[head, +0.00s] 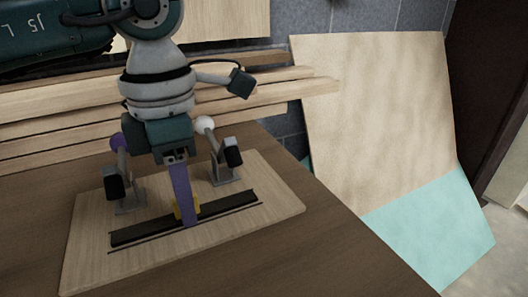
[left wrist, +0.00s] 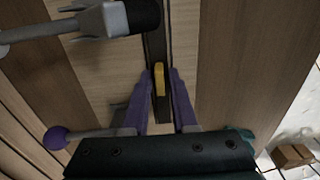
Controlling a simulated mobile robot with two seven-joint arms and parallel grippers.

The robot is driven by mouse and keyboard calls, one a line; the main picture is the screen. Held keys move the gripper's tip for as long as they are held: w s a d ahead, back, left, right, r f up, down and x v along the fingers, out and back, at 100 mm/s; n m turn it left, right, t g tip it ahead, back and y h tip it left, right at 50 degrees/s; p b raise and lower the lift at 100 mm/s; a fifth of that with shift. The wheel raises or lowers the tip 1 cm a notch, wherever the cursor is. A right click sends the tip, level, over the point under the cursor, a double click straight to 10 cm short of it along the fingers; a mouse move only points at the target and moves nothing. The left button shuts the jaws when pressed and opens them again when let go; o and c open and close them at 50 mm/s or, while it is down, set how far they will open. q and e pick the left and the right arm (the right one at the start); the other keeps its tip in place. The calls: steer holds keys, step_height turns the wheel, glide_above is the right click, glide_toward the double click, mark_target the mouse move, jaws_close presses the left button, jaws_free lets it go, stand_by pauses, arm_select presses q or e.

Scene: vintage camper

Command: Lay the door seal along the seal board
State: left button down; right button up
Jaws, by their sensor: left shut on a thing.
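The seal board (head: 270,215) is a pale wooden panel lying on the brown bench. A black strip (head: 235,203), which looks like the door seal, lies along the board with thin dark lines beside it. My left gripper (head: 188,218) points down at the middle of this strip, its purple fingers shut on a small yellow tab (head: 177,208). The tab (left wrist: 159,80) sits between the fingers in the left wrist view, over the dark strip (left wrist: 155,45). Whether tab and strip are one piece is unclear. My right gripper is not in view.
Two lever clamps stand on the board behind the strip, one with a purple knob (head: 117,141) and one with a white knob (head: 205,123). Long planks (head: 60,115) lie behind the bench. A large plywood sheet (head: 380,110) leans at the right. The bench's right side (head: 330,245) is clear.

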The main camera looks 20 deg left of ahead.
arm_select(q)
steer(key=c, duration=0.7)
jaws_free()
steer(key=shift+r+p, duration=0.25)
steer(key=shift+p, duration=0.15)
steer(key=shift+r, duration=0.4)
step_height(320, 180, up, 11)
